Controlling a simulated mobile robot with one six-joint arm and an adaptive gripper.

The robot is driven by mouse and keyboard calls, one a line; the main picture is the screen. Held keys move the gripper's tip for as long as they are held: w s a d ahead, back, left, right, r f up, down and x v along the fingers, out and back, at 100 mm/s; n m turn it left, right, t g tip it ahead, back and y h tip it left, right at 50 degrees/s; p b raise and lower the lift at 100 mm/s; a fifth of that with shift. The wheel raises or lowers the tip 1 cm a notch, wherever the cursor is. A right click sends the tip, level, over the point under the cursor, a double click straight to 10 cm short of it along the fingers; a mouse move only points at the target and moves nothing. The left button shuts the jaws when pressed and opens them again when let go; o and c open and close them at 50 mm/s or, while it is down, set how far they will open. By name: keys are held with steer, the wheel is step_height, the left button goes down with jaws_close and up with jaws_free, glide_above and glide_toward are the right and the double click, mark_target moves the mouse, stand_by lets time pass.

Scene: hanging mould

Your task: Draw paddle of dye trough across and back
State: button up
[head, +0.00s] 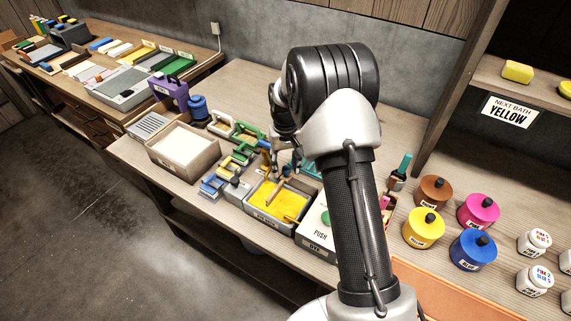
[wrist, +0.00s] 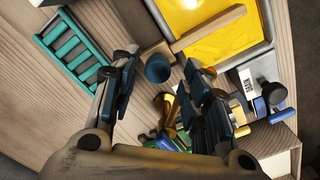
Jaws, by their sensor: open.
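The dye trough (head: 252,207) is a grey box of yellow dye on the bench, left of my arm in the head view. Its corner and rim also show at the top right of the wrist view (wrist: 268,20). The paddle (wrist: 208,29) is a pale wooden bar lying slantwise over the yellow dye, one end past the rim towards my fingers. My gripper (wrist: 160,62) is open, its two fingers apart, with nothing held between them. It is beside the trough, apart from the paddle. In the head view my arm partly hides the gripper.
A teal rack (wrist: 73,48) lies to the left. A brass-coloured piece (wrist: 167,106) and clamps stand close below.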

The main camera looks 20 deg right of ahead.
step_height(320, 180, up, 12)
stand_by(0.7)
